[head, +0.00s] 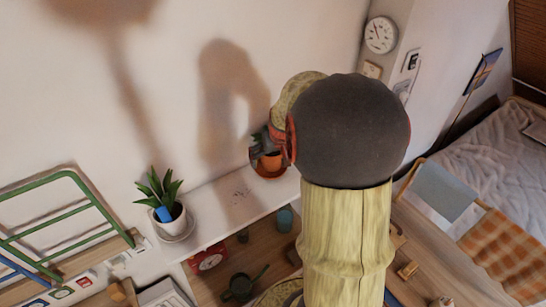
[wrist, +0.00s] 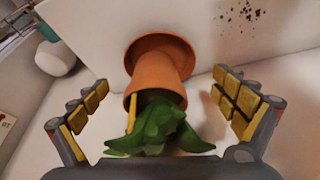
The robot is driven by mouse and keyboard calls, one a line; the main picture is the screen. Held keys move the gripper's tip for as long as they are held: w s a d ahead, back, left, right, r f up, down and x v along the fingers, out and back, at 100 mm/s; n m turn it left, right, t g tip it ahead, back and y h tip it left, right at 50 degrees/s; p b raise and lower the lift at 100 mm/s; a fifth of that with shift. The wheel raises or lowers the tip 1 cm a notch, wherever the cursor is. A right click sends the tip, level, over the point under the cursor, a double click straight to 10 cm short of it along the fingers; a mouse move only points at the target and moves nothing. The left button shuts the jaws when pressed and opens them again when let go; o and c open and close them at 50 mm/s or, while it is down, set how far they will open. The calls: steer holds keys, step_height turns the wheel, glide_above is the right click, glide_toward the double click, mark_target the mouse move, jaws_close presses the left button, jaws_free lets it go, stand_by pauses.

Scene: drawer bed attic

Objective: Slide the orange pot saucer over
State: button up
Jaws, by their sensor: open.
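The orange pot saucer (wrist: 188,50) shows in the wrist view beneath the orange pot (wrist: 155,75), which holds a green leafy plant (wrist: 160,130). In the head view the saucer (head: 270,173) and pot (head: 272,160) stand on the white shelf, partly hidden by my arm. My gripper (wrist: 158,82) is open, with one finger on each side of the plant and pot. Neither finger visibly touches the pot. In the head view my arm hides most of the gripper.
The white shelf (head: 228,200) is bare between the two pots, apart from dark specks. A wall rises behind. A blue cup (head: 285,219) and a dark pan (head: 238,287) sit lower.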

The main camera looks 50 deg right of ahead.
mark_target(271, 165)
steer(key=shift+p+x, duration=0.3)
steer(key=shift+x, duration=3.3)
steer(key=c, duration=1)
